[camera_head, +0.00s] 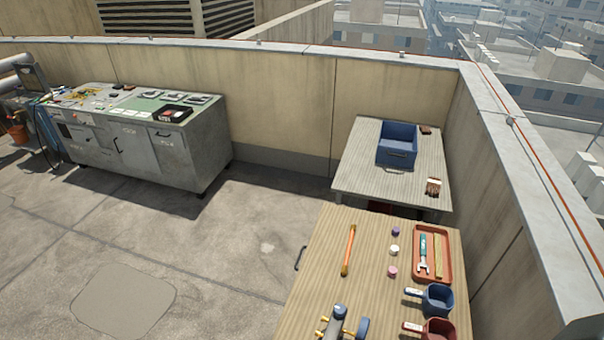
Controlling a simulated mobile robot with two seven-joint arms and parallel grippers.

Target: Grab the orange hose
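A thin, straight orange length (348,250), which looks like the orange hose, lies on the near wooden table (315,285), left of the table's middle. Its ends look slightly darker or yellowish. Nothing covers it and nothing is touching it. Neither of my grippers shows in the head view.
Near it are small purple, white and pink round pieces (394,251), an orange-red tray (416,276) with tools, a blue mug-like container (437,299), a dark red one (438,330) and a blue-wheeled object (340,323). A blue bin (397,146) stands on the table behind. Open floor lies left.

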